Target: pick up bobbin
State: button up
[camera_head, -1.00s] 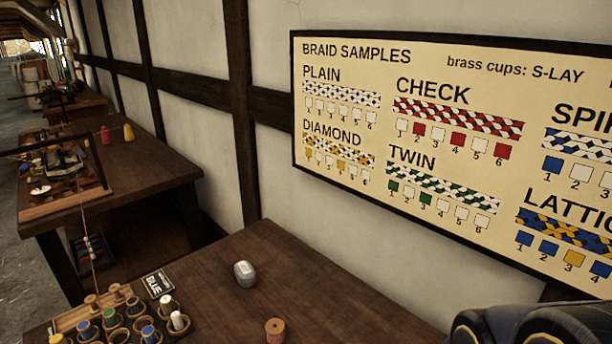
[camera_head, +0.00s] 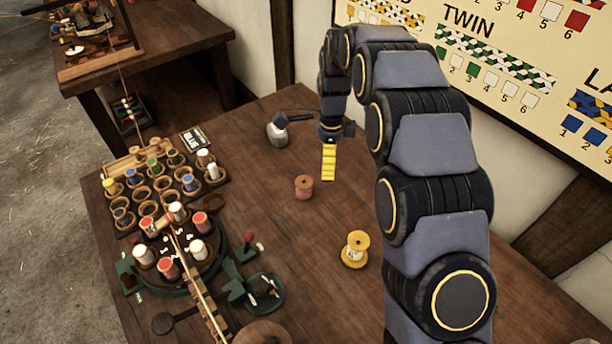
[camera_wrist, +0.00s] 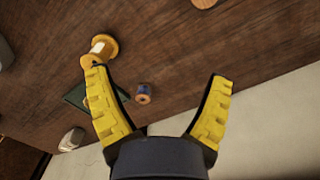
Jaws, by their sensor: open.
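A yellow bobbin (camera_head: 355,249) with a white label stands on the table left of my arm in the head view. It also shows in the wrist view (camera_wrist: 100,48), just beyond the left fingertip. A pinkish wooden spool (camera_head: 304,187) stands below and left of my gripper (camera_head: 328,164). In the wrist view, a small blue spool (camera_wrist: 143,93) lies between the fingers, farther down. My gripper's yellow fingers (camera_wrist: 157,75) are spread with nothing held, above the table. Which one is the task's bobbin I cannot tell.
A rack (camera_head: 125,216) of coloured bobbins and a round braiding stand (camera_head: 190,275) occupy the left. A dark green item (camera_wrist: 76,96) lies near the left finger. The wall borders the table's right side.

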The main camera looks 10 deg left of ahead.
aim_at(304, 182)
jog(key=w+a+f+m, duration=0.1)
jog(key=f, duration=0.2)
jog(key=w+a+f+m, duration=0.2)
jog(key=f, duration=0.1)
jog(key=w+a+f+m, duration=0.2)
jog(key=f, duration=0.1)
jog(key=shift+a+f, duration=0.1)
jog(key=shift+f, duration=0.2)
jog(key=f, duration=0.8)
jog(key=shift+w+a, duration=0.15)
jog(key=shift+a, duration=0.2)
jog(key=c, duration=1.2)
